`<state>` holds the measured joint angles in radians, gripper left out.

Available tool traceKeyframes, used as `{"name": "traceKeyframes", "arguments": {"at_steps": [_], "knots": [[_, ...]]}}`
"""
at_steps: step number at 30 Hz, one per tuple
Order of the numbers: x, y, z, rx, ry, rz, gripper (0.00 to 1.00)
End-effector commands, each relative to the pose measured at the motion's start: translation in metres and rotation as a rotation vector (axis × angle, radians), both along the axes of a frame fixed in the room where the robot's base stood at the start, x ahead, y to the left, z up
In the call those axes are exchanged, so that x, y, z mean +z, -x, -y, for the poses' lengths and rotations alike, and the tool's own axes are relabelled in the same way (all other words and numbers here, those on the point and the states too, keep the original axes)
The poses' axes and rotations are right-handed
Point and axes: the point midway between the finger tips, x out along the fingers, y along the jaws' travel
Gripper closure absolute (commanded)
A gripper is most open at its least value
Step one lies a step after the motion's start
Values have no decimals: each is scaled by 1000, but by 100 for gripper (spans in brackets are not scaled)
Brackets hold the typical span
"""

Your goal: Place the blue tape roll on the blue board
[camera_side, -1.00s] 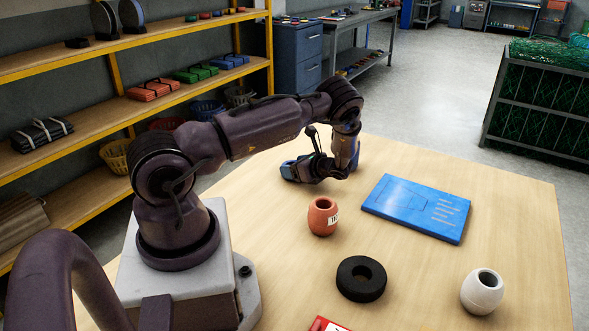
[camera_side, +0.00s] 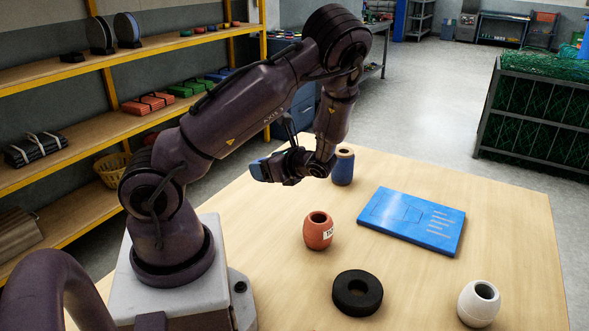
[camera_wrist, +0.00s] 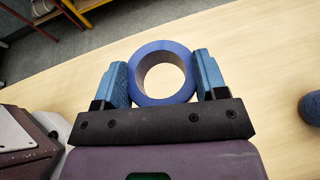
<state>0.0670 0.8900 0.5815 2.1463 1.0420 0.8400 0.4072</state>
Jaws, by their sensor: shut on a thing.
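In the wrist view the blue tape roll (camera_wrist: 163,72) is a thick blue ring with its hole facing the camera. The two light-blue fingers of my gripper (camera_wrist: 162,82) are shut on its left and right sides. In the side view my gripper (camera_side: 262,169) is above the far left of the table; I cannot clearly tell the roll from the blue fingers there. The blue board (camera_side: 412,221) lies flat on the table, to the right of my gripper and apart from it. Its top carries pale line markings and nothing rests on it.
A blue spool-like thing with a tan top (camera_side: 343,168) stands behind my wrist. An orange float (camera_side: 318,231), a black ring (camera_side: 357,293) and a white float (camera_side: 479,303) stand nearer on the wooden table (camera_side: 420,290). Bare table surrounds the board.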

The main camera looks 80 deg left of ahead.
Motion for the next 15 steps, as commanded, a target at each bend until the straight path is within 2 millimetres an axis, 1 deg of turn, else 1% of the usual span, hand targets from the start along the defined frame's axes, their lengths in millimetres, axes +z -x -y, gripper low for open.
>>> {"name": "traceKeyframes", "arguments": {"at_steps": [5, 8, 11, 14, 15], "knots": [[3, 3, 6, -4, -1, 0, 59], [2, -7, 14, -36, 0, 0, 59], [2, -30, 24, -162, 1, 0, 59], [5, -59, 35, -338, 2, 1, 59], [6, -72, 41, -419, 2, 2, 59]]}}
